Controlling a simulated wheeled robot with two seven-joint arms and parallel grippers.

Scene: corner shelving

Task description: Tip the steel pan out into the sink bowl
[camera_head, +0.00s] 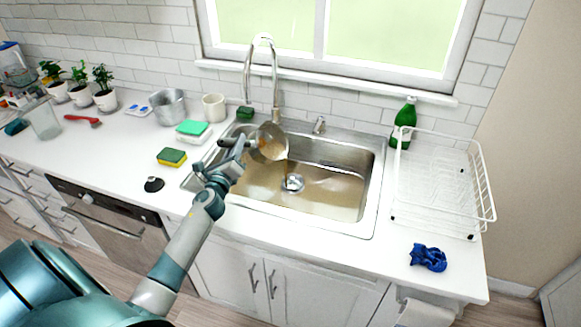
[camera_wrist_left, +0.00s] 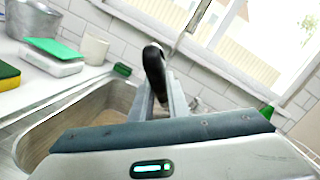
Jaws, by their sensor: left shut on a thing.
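The steel pan (camera_head: 272,146) is held tilted over the left part of the sink bowl (camera_head: 335,195), its inside facing me. A brownish streak shows below its rim, and brownish liquid lies in the bowl around the drain. My left gripper (camera_head: 235,158) is shut on the pan's dark handle, above the sink's left side. In the left wrist view the black handle (camera_wrist_left: 154,68) stands up between the fingers, and the pan's body is hidden. My right gripper is not in view.
The tall faucet (camera_head: 275,75) stands just behind the pan. A white dish rack (camera_head: 440,185) and a green bottle (camera_head: 404,122) are right of the sink. Sponges (camera_head: 172,157), a mug (camera_head: 214,107) and a metal pot (camera_head: 168,105) stand left. A blue cloth (camera_head: 428,257) lies front right.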

